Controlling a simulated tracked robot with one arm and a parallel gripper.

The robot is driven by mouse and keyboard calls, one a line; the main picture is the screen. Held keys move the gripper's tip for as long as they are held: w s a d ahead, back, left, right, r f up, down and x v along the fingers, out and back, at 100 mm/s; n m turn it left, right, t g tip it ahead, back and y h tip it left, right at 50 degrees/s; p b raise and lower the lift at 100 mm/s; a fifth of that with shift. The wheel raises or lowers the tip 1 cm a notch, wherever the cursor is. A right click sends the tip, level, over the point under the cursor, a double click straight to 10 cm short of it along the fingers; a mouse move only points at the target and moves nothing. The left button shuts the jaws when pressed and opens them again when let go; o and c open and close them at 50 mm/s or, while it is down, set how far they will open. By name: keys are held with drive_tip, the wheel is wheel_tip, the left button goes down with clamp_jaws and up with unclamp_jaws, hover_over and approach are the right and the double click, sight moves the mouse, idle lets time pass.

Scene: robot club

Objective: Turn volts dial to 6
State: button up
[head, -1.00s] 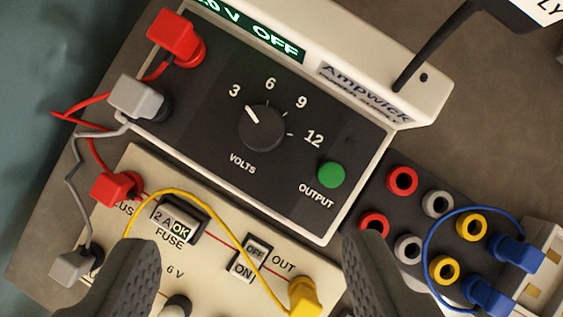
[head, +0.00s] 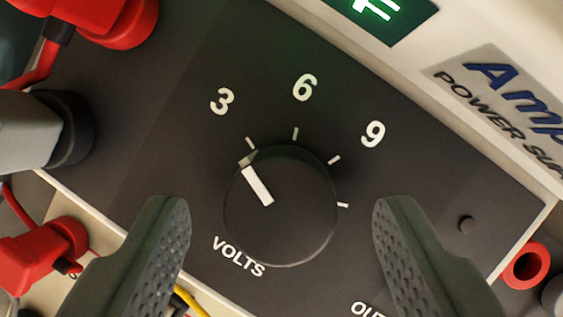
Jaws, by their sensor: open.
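The volts dial (head: 290,215) is a round black knob with a white pointer line, in the middle of the head view. Its pointer is turned to the upper left, toward the tick by the 3 (head: 222,101). The 6 (head: 304,87) is above the dial and the 9 (head: 373,134) is to its upper right. My gripper (head: 282,215) is open, with one finger at the left and one at the right of the dial, apart from it in the picture. How far the fingertips are above the panel I cannot tell.
A red plug (head: 122,18) and a grey plug (head: 35,132) stand at the left of the panel. Another red plug (head: 40,255) is at the lower left. A red socket (head: 526,266) is at the lower right. The panel around the dial is clear.

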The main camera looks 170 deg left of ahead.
drive_tip(key=shift+w+a+f, duration=0.1)
drive_tip(key=shift+w+f, duration=0.1)
drive_tip(key=shift+f, duration=0.25)
drive_tip(key=c, duration=1)
drive_tip(key=shift+m, duration=0.3)
drive_tip(key=m+h+b, duration=0.1)
drive_tip(key=m, duration=0.3)
drive_tip(key=shift+a+h, duration=0.15)
drive_tip(key=shift+h, duration=0.25)
drive_tip(key=shift+a+m+h+b, duration=0.2)
drive_tip(key=shift+m+h+b, duration=0.4)
drive_tip(key=shift+m, duration=1.4)
drive_tip(key=shift+r, duration=0.1)
